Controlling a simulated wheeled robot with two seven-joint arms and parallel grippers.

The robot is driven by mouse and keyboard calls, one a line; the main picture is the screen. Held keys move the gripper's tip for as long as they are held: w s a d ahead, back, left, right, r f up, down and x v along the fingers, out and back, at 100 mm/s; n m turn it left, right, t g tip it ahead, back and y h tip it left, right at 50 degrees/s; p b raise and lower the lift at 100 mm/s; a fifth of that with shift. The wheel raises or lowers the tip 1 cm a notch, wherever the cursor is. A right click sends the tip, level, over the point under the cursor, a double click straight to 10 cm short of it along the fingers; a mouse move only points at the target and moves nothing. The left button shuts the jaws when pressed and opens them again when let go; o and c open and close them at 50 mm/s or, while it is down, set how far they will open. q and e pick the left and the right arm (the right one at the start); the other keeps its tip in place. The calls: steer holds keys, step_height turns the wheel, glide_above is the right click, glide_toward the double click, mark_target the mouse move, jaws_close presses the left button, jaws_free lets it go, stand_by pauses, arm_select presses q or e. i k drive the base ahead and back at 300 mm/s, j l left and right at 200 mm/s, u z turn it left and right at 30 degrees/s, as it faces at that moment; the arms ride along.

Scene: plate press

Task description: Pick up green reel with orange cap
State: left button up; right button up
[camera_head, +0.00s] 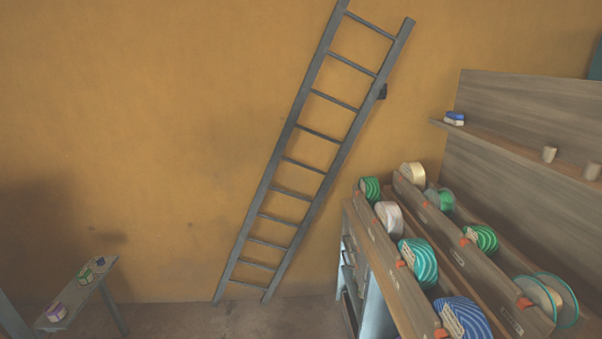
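Several reels sit in two slanted rows on a wooden rack (376,253) at the lower right. A dark green reel (370,188) is at the far end of the front row. A teal-green striped reel (422,262) is nearer in that row. A green reel (445,201) and a bright green reel (486,237) are in the back row. Small orange pieces (400,264) show along the rack rails beside the reels. I cannot tell which green reel has an orange cap. Neither gripper is in view.
Other reels are cream (413,174), white (389,218), blue (463,318) and teal-rimmed (566,300). A shelf (510,150) with small items is behind. A ladder (300,165) leans on the wall. A small bench (83,296) stands lower left. The floor between is clear.

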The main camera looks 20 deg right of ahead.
mark_target(370, 187)
steer(key=i, duration=1.35)
steer(key=i+j+z, duration=0.1)
steer(key=i, duration=1.3)
